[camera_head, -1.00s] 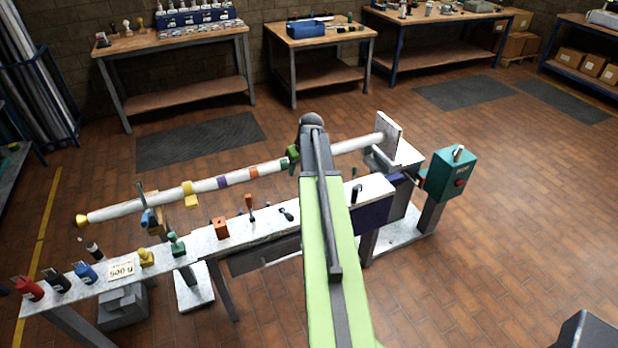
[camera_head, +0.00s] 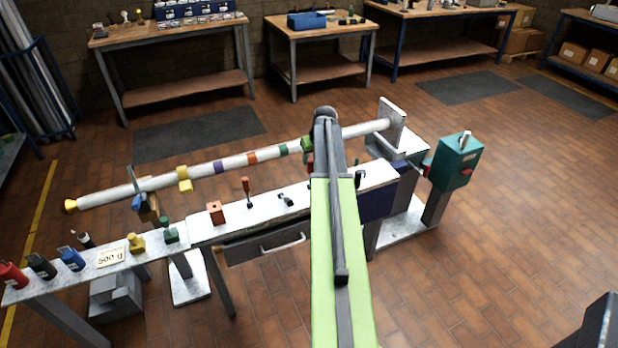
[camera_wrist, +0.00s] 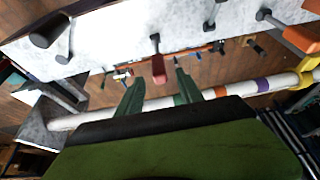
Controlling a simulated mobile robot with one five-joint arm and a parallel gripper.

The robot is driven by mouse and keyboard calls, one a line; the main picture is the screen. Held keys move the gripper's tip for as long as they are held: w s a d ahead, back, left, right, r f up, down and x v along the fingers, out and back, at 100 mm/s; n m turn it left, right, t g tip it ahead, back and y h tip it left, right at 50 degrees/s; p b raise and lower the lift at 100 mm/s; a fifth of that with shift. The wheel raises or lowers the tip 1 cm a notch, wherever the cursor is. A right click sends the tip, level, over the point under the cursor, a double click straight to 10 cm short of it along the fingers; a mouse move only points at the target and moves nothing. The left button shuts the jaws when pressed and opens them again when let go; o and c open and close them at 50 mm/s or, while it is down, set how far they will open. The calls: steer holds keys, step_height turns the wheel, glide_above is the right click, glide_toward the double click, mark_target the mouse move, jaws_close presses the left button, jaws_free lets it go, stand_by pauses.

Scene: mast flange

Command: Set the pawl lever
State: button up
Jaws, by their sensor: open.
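In the wrist view a red-handled lever (camera_wrist: 158,68) stands out from the white bench top on a dark stem. It may be the pawl lever; no readable label confirms this. My gripper (camera_wrist: 158,78) is open, with its two dark green fingers to either side of the lever's line. The red handle end appears at or just beyond the fingertips; I cannot tell whether they touch. In the head view my arm hides most of the gripper and lever. A red piece (camera_head: 308,163) shows at the arm's left edge, probably the handle.
The white mast (camera_head: 160,184) with coloured bands runs along the bench's far side, close to my gripper. A teal box (camera_head: 456,163) is at the right end.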

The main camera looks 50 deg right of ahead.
mark_target(311, 162)
steer(key=b+x, duration=0.4)
steer(key=x, duration=0.2)
steer(key=shift+f, duration=0.25)
steer(key=shift+r, duration=0.15)
jaws_close()
steer(key=shift+a, duration=0.1)
stand_by(0.7)
